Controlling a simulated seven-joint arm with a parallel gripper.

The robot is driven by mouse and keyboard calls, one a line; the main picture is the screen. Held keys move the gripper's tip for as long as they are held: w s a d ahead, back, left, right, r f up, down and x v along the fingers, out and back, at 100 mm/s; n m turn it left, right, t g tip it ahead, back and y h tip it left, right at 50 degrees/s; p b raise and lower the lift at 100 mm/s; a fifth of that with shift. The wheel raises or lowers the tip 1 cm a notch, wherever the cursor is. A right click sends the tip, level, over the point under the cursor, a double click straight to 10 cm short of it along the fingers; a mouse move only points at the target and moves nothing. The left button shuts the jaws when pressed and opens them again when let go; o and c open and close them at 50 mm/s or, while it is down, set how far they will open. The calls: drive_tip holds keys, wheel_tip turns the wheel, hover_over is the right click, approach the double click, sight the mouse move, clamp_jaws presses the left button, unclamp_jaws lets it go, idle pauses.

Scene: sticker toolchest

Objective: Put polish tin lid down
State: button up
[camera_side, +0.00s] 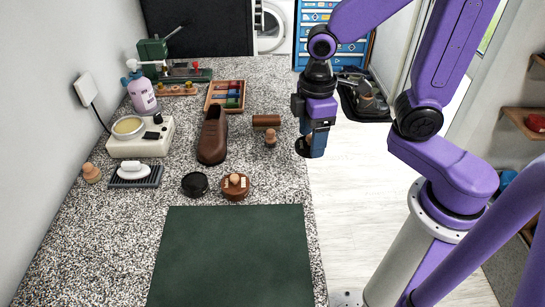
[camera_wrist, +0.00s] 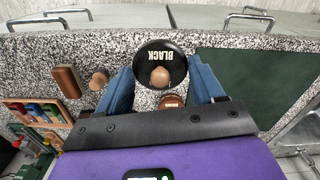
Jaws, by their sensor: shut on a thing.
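My gripper (camera_side: 316,143) is shut on the polish tin lid and holds it up near the worktop's right edge in the side view. In the wrist view the lid (camera_wrist: 150,52) is a black disc marked "BLACK" with a wooden knob, and it sits between the blue fingers of my gripper (camera_wrist: 160,76). In the side view the fingers hide most of the lid (camera_side: 303,146). An open black tin (camera_side: 195,184) lies on the worktop. Beside it stands a brown tin (camera_side: 235,188) with a wooden knob on top.
A dark green mat (camera_side: 232,255) covers the front of the speckled worktop (camera_side: 110,237). A brown shoe (camera_side: 212,137), a brown roller-like block (camera_side: 266,120) and a wooden-knobbed piece (camera_side: 270,138) stand behind the tins.

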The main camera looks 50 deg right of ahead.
drive_tip(key=w+a+f, duration=0.1)
drive_tip(key=w+f, duration=0.2)
drive_tip(key=w, duration=0.2)
hover_over(272, 167)
wheel_tip(272, 167, down, 5)
drive_tip(key=shift+s+r, duration=0.1)
drive_tip(key=shift+f, duration=1.55)
drive_tip(key=shift+f, duration=0.1)
drive_tip(key=o, duration=1)
wheel_tip(272, 167, up, 12)
